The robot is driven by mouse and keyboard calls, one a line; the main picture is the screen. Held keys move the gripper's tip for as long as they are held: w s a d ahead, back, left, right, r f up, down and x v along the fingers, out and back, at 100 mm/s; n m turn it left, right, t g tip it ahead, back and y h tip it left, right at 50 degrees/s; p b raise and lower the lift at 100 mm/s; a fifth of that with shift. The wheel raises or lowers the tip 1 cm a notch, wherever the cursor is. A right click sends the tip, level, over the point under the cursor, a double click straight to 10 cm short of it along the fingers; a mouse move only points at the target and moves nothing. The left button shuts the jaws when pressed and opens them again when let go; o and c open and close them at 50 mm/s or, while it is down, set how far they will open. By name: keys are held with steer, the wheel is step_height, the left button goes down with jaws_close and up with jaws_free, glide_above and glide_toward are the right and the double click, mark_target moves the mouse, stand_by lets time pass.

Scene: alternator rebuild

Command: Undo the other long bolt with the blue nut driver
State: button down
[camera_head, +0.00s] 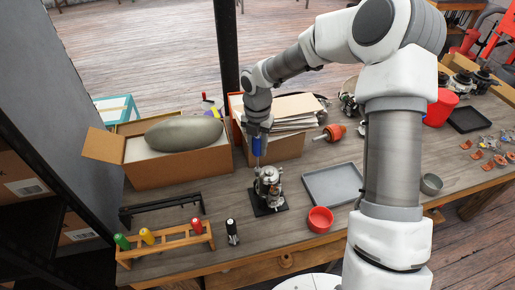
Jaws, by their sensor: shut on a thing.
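My gripper (257,131) points straight down over the middle of the bench and is shut on the blue nut driver (257,146). The driver is upright with its shaft downward, above the alternator (268,182). The alternator stands on a small black base plate (262,209). The driver's tip meets or nearly meets the top of the alternator; I cannot tell whether it is seated on a bolt. The long bolts are too small to make out.
A wooden rack (166,243) holds green, yellow and red drivers at front left. A black-and-white tool (232,232), a red bowl (320,219) and a grey tray (333,184) stand near the alternator. Cardboard boxes (178,169) stand behind.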

steer(key=m+b, duration=0.1)
steer(key=m, duration=0.4)
steer(key=m+b, duration=0.1)
steer(key=m, duration=0.2)
steer(key=shift+f, duration=0.1)
steer(key=m+b, duration=0.1)
steer(key=m, duration=0.2)
steer(key=shift+m, duration=0.4)
steer(key=m+b, duration=0.1)
steer(key=m, duration=0.3)
steer(key=shift+b, duration=0.3)
steer(key=m+b, duration=0.1)
steer(key=m, duration=0.2)
steer(key=shift+m, duration=0.4)
steer(key=m, duration=0.3)
steer(key=m+b, duration=0.1)
steer(key=m, duration=0.6)
steer(key=shift+m, duration=0.3)
steer(key=shift+f+b, duration=0.15)
steer(key=shift+b, duration=0.15)
